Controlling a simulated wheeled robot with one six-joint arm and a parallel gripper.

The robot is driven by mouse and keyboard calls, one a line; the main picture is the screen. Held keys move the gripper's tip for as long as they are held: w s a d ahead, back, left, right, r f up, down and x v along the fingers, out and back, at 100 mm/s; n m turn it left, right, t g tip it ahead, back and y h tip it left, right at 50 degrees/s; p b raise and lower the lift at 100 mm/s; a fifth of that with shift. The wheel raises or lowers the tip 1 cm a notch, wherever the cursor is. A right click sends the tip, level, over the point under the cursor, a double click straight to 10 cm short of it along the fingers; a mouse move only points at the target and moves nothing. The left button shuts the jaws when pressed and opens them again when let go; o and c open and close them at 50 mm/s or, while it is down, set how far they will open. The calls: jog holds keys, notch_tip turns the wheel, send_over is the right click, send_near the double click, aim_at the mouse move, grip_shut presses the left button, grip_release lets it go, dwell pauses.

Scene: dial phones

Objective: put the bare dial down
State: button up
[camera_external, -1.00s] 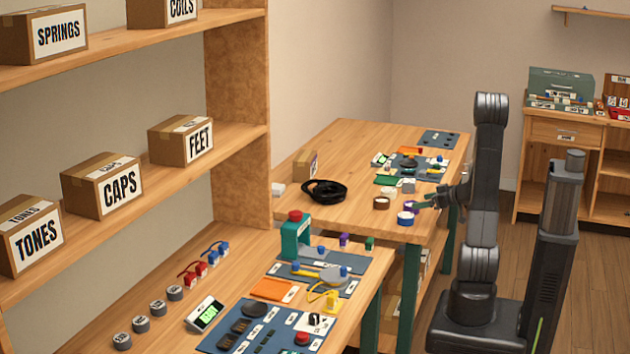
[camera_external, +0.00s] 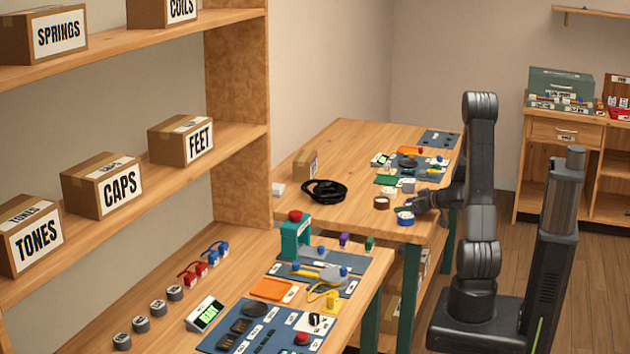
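My gripper (camera_external: 417,204) is low over the near right edge of the far bench (camera_external: 350,211), just behind and right of a blue-rimmed round piece (camera_external: 405,219). The fingers are dark and small here, and I cannot tell whether they are open or shut. No bare dial can be made out for certain; anything between the fingers is hidden or too small to see. I cannot tell whether the gripper touches the blue-rimmed piece.
A brown round piece (camera_external: 381,203) lies left of my gripper, and a coiled black cable (camera_external: 324,191) further left. A grey block (camera_external: 408,186), a green board (camera_external: 386,180) and a mat with parts lie behind. Bare wood is free in front of the cable.

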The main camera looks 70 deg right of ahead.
jog(key=c, duration=1.1)
jog(key=shift+o, duration=0.2)
jog(key=shift+r, duration=0.1)
notch_tip(320, 180, up, 10)
jog(key=shift+p, duration=0.35)
jog(key=w+r+m+g+h+p, duration=0.1)
jog(key=w+r+m+h+p, duration=0.15)
jog(key=w+r+p, duration=0.35)
jog(key=w+r+m+g+h+p, duration=0.1)
jog(key=w+r+m+h+p, duration=0.15)
jog(key=r+p, duration=0.4)
jog(key=w+a+r+n+t+y, duration=0.1)
jog(key=w+a, duration=0.3)
jog(key=a, duration=0.8)
jog(key=w+a+r+n+y, duration=0.1)
jog(key=w+a+n+y, duration=0.3)
jog(key=a, duration=0.9)
jog(key=w+a+n+t+y+b, duration=0.1)
jog(key=w+a, duration=0.4)
jog(key=a, duration=0.7)
jog(key=shift+w+a+r+n+t+y, duration=0.2)
jog(key=shift+w+r+n+t+y, duration=0.15)
jog(key=shift+n+y, duration=0.65)
